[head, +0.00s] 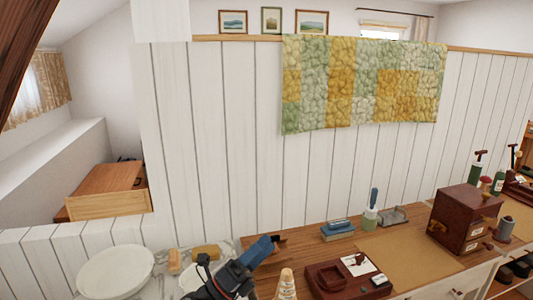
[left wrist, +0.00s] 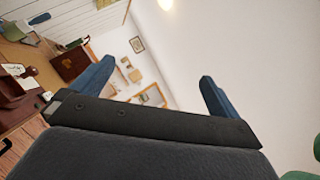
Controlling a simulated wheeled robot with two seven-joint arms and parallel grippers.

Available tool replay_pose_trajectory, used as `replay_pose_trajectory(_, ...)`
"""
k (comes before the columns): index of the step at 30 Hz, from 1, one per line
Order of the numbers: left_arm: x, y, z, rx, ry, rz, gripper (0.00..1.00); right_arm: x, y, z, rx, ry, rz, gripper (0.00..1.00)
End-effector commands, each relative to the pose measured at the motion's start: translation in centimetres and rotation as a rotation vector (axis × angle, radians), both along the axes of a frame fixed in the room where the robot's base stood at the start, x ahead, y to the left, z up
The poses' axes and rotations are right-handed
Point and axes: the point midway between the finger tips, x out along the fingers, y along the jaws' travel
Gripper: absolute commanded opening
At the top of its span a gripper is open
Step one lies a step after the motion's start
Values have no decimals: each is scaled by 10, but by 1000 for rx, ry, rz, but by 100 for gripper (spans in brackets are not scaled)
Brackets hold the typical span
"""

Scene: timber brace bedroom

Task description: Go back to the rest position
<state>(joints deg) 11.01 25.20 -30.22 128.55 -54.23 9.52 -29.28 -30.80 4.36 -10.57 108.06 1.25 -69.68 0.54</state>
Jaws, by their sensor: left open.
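My left gripper (head: 262,249) is at the lower middle of the head view, over the left end of the wooden desk. Its blue fingers point up and to the right. In the left wrist view the two blue fingers (left wrist: 158,72) stand wide apart with nothing between them, so it is open and empty. My right gripper is in neither view.
A white basin (head: 115,272) is at left. A white plank wall (head: 215,150) with a quilt (head: 362,84) stands behind.

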Motion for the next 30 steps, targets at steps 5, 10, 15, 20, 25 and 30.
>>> replay_pose_trajectory(5,16,49,-29,-276,338,146,100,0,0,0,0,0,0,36)
replay_pose_trajectory(10,21,98,-80,-520,665,290,100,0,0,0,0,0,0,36)
replay_pose_trajectory(15,5,141,-150,-745,994,445,100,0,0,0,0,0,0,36)
replay_pose_trajectory(20,-34,173,-222,-938,1304,603,100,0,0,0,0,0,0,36)
replay_pose_trajectory(25,-97,194,-292,-1112,1621,783,100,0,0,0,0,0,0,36)
replay_pose_trajectory(30,-152,202,-332,-1213,1833,921,100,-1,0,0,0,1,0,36)
